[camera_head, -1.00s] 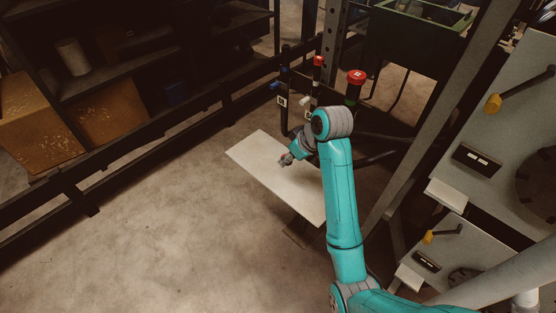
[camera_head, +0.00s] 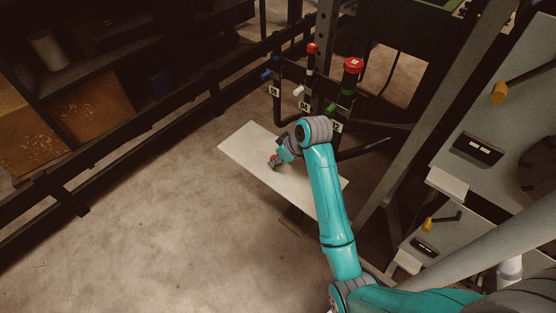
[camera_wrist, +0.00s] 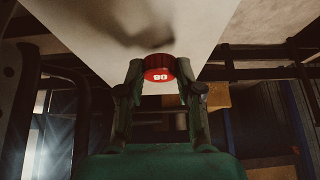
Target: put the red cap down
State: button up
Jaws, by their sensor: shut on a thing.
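My gripper (camera_wrist: 160,75) is shut on the red cap (camera_wrist: 159,68), which shows the number 80 between the two fingertips in the wrist view. In the head view, my gripper (camera_head: 274,163) is over the pale board (camera_head: 242,147), near its left part, with a bit of the red cap (camera_head: 273,157) showing. The board (camera_wrist: 200,22) fills the top of the wrist view, behind the cap, with a dark shadow on it. I cannot tell whether the cap touches the board.
Behind the board stand dark posts with numbered tags; a red-topped piece (camera_head: 312,48) and a larger red cap (camera_head: 353,65) are on them. A dark rail and shelves with boxes (camera_head: 95,107) are at left. Grey machine panels with yellow-knobbed levers (camera_head: 499,93) are at right.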

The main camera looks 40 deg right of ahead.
jog(key=shift+f, duration=0.6)
jog(key=shift+f, duration=0.6)
jog(key=o, duration=0.8)
jog(key=shift+c, duration=0.2)
jog(key=shift+r, duration=0.2)
jog(key=v, duration=1.2)
jog(key=shift+r, duration=0.45)
